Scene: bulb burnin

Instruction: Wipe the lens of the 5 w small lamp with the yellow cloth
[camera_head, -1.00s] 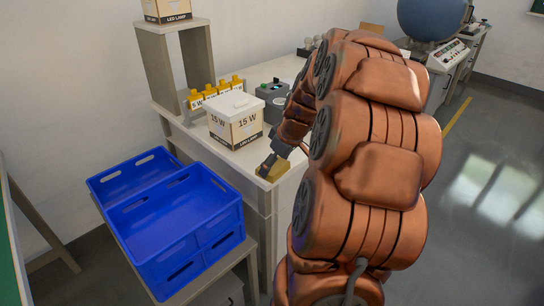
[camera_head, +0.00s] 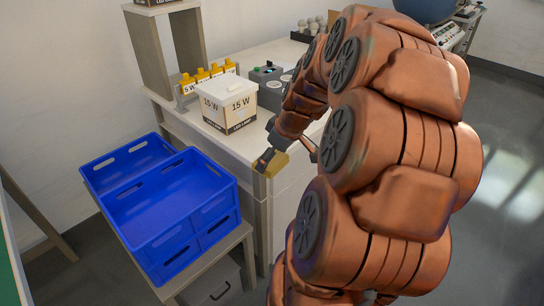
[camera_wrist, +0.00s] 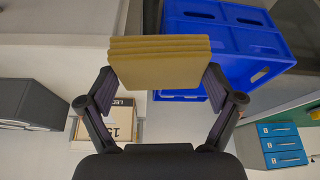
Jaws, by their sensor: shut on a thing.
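My gripper (camera_head: 265,158) is shut on the yellow cloth (camera_head: 277,165), at the front edge of the white bench. In the wrist view the folded cloth (camera_wrist: 160,65) is clamped between the fingertips of my gripper (camera_wrist: 160,80). Several yellow pieces stand in a row at the back left of the bench. The leftmost yellow piece (camera_head: 187,82) has a label that reads 5 W. I cannot make out a lens on it. Several pale round bulbs (camera_head: 312,27) sit at the far end of the bench, with no readable wattage.
A white 15 W LED lamp box (camera_head: 225,102) stands on the white bench (camera_head: 262,140), beside a grey device (camera_head: 265,85). Blue crates (camera_head: 205,222) rest on a lower stand at left. My arm hides the bench's right side.

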